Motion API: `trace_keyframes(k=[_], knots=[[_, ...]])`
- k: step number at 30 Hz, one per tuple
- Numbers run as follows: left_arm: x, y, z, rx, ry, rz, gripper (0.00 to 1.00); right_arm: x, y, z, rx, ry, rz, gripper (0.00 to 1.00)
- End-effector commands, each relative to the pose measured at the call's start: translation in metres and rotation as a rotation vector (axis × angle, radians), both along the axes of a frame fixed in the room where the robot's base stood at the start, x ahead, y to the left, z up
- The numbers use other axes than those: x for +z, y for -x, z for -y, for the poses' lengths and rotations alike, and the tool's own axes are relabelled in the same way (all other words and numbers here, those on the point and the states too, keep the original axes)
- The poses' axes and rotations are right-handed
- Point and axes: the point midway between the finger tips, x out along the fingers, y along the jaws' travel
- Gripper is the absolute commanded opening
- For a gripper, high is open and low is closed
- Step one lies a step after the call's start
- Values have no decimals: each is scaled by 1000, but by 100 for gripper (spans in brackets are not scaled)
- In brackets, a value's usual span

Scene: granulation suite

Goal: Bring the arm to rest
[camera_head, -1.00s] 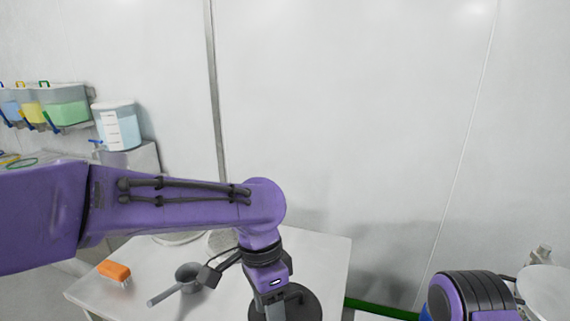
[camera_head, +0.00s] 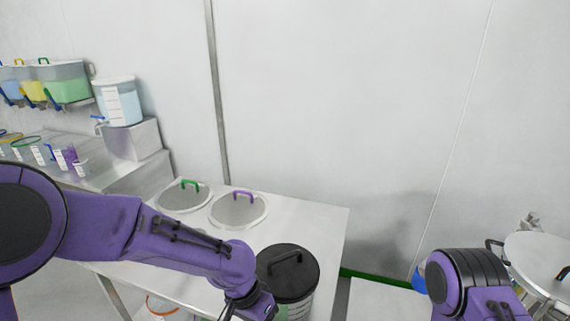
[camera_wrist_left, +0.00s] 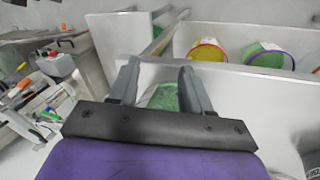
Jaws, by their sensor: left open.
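My left arm (camera_head: 150,235) comes in from the left in the head view, low over the white table (camera_head: 320,222), with its wrist at the bottom edge. The left fingertips are cut off there. In the left wrist view my left gripper (camera_wrist_left: 158,80) is open, with its two grey fingers apart and nothing held. A patch of green shows between and beyond the fingers. My right arm (camera_head: 470,285) shows at the lower right of the head view, and its gripper is out of frame.
A black-lidded container (camera_head: 287,272) stands close beside my left wrist. Lids with a green handle (camera_head: 184,196) and a purple handle (camera_head: 239,209) lie behind.

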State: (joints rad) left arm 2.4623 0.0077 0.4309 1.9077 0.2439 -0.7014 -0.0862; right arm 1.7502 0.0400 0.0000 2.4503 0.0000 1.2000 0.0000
Motion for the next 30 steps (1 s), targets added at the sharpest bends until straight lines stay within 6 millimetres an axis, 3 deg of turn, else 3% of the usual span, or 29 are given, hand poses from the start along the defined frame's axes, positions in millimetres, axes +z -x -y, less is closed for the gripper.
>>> trace_keyframes(k=[1,5,9,12,15,19,22,30], knots=[[-30,6,-9,77,0,-12,48,-5,0,0,0,0,0,43],[-110,27,-41,335,-21,-7,48,-15,0,0,0,0,0,43],[-201,78,-104,679,-111,46,48,-27,0,0,0,0,0,43],[-240,127,-158,890,-208,119,48,-35,0,0,0,0,0,43],[-255,171,-206,1042,-304,206,48,-41,0,0,0,0,0,43],[-254,206,-245,1146,-385,295,48,-44,0,0,0,0,0,43],[-251,215,-256,1176,-407,328,48,-44,0,0,0,0,0,43],[-251,215,-256,1179,-408,332,48,-44,0,0,0,0,0,43]])
